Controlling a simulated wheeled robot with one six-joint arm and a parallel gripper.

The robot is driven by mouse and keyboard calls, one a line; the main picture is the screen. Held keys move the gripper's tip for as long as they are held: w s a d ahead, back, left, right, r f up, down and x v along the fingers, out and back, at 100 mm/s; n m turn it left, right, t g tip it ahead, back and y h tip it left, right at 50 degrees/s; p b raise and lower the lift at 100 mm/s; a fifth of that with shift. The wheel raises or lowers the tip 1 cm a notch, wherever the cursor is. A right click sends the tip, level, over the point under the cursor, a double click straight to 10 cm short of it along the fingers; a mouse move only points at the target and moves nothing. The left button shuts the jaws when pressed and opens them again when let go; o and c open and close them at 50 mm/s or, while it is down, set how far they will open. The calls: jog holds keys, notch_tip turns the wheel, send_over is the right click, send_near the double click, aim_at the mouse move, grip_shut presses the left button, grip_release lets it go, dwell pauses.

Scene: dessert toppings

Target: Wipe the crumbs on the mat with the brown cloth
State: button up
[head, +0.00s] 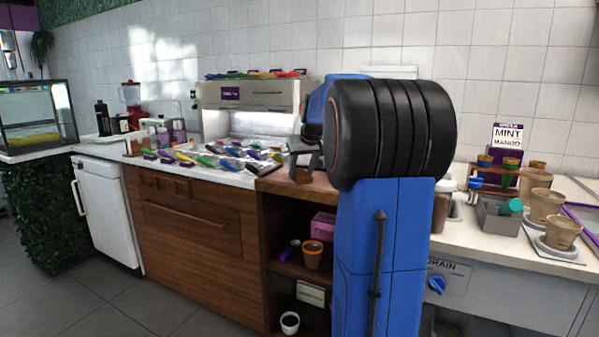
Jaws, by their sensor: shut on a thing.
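My gripper (302,164) shows small and grey at the left of my blue and black arm, low over the wooden counter. It is shut on a small brown thing (301,177), which looks like the brown cloth. The brown thing is at the counter surface, but I cannot tell whether it touches it. I cannot make out the mat or any crumbs. My arm hides much of the counter to the right of the gripper.
Several colourful scoops (215,155) lie on the counter left of my gripper, before a grey dispenser cabinet (250,95). On the right stand a grey bin (497,215), paper cups (547,203) and a mint sign (507,135). Open shelves (290,268) are below.

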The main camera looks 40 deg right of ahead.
jog(key=shift+w+d+f, duration=0.1)
jog(key=shift+w+d, duration=0.3)
jog(key=shift+d, duration=0.6)
jog(key=shift+w+d+r, duration=0.1)
jog(key=shift+w+d, duration=0.35)
jog(key=shift+d, duration=0.6)
jog(key=shift+w+d+f, duration=0.1)
jog(key=shift+w+d, duration=0.3)
jog(key=shift+d, duration=0.6)
jog(key=shift+w+d, duration=0.1)
jog(key=shift+d, duration=0.1)
jog(key=shift+w+d+r, duration=0.2)
jog(key=shift+w+d, duration=0.05)
jog(key=shift+d, duration=0.25)
jog(key=c, duration=0.4)
jog(key=shift+o, duration=0.3)
jog(key=shift+w, duration=0.9)
jog(key=shift+s+a, duration=0.2)
jog(key=shift+a, duration=0.5)
jog(key=shift+s+a, duration=0.25)
jog(key=shift+a, duration=0.5)
jog(key=shift+s+a, duration=0.2)
jog(key=shift+a, duration=0.5)
jog(key=shift+s+a, duration=0.35)
jog(key=shift+a, duration=0.45)
jog(key=shift+s+a, duration=0.3)
jog(key=shift+a, duration=0.45)
